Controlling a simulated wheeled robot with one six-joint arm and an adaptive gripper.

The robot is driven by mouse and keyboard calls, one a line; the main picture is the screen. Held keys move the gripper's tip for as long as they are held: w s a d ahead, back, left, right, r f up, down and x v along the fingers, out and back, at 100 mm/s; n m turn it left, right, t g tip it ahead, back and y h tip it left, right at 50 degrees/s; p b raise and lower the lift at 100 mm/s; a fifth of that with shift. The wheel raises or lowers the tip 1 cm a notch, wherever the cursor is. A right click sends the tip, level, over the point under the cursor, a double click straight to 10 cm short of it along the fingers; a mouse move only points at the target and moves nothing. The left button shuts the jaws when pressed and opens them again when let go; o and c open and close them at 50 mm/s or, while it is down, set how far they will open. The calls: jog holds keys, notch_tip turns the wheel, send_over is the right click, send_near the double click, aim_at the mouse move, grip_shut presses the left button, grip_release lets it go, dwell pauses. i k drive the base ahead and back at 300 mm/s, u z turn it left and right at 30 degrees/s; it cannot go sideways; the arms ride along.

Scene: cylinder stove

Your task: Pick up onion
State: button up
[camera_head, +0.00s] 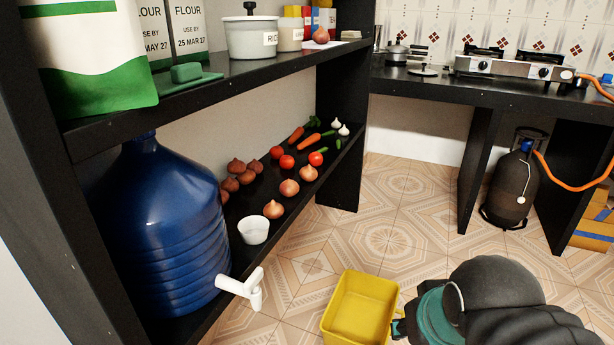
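Three onions stand in a row near the front edge of the lower shelf: the nearest onion (273,209), a middle onion (289,187) and a far onion (308,173). Another round, onion-like item (321,35) sits on the upper shelf at the back. Dark, rounded parts of my arm with a teal ring fill the lower right corner, apart from the shelf. My gripper's fingertips do not show.
A big blue water jug (175,230) with a white tap and a white cup (253,230) stand left of the onions. Tomatoes (286,162), carrots (309,141) and brown vegetables (236,165) lie behind.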

aim_at(289, 188)
jog(key=z, duration=0.45)
jog(key=k, duration=1.05)
jog(key=u, duration=0.4)
jog(key=i, duration=1.55)
jog(key=z, duration=0.6)
